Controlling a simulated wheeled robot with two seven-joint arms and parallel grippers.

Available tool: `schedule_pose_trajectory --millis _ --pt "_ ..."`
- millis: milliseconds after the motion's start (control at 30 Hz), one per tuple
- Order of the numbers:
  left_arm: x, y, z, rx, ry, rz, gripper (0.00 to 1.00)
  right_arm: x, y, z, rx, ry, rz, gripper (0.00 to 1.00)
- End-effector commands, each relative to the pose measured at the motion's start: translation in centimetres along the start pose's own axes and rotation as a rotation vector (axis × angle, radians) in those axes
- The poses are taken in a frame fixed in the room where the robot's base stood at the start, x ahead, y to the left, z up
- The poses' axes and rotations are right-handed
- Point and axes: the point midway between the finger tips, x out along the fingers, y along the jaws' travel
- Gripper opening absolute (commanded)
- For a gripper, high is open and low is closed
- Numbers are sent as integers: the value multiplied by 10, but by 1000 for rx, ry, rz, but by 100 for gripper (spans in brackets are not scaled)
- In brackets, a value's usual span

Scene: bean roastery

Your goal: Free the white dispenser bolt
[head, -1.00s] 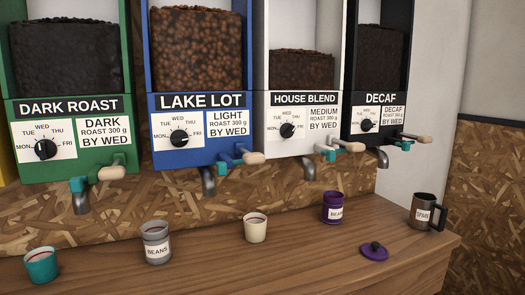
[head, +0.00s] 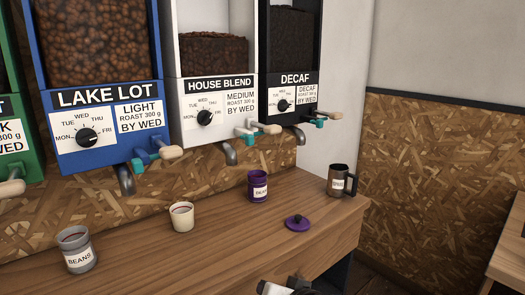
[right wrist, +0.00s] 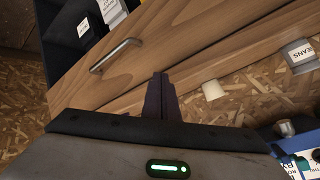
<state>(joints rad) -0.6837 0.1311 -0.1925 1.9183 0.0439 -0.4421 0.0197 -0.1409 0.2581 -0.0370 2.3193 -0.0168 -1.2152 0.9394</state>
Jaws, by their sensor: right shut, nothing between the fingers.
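The white HOUSE BLEND dispenser (head: 222,97) hangs between the blue and black ones in the head view. At its lower front is a small bolt and lever assembly (head: 246,132), white and teal, with a cream knob (head: 270,129). The bolt's exact position is too small to tell. My right gripper (head: 290,288) shows partly at the bottom edge, well below and in front of the dispenser. Its closed fingers (right wrist: 160,97) show in the right wrist view, empty, over the counter front. My left gripper is not in view.
The counter (head: 190,245) holds a grey BEANS cup (head: 76,250), a cream cup (head: 181,216), a purple cup (head: 258,187), a purple lid (head: 298,223) and a dark mug (head: 341,181). The blue dispenser (head: 100,120) and black dispenser (head: 290,80) flank the white one.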

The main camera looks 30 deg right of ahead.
Motion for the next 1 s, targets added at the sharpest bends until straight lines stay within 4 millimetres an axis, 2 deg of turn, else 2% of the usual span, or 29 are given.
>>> schedule_pose_trajectory --millis 33,100,200,300,400,500,567,867,1000 --pt "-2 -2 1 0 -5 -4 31 -5 -18 -45 122 82 -33 0" --pt "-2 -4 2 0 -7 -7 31 -12 -38 -98 309 180 -98 0" --pt "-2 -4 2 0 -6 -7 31 -29 -64 -165 554 291 -220 0" --pt "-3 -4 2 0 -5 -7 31 -50 -84 -217 747 359 -338 0" --pt "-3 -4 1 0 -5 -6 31 -66 -95 -249 877 394 -425 0" --pt "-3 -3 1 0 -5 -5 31 -76 -101 -265 943 407 -473 0" --pt "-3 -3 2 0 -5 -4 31 -78 -102 -269 960 410 -485 0" --pt "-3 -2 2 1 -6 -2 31 -78 -102 -269 964 409 -486 0" --pt "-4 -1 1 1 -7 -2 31 -70 -104 -274 963 410 -484 0"
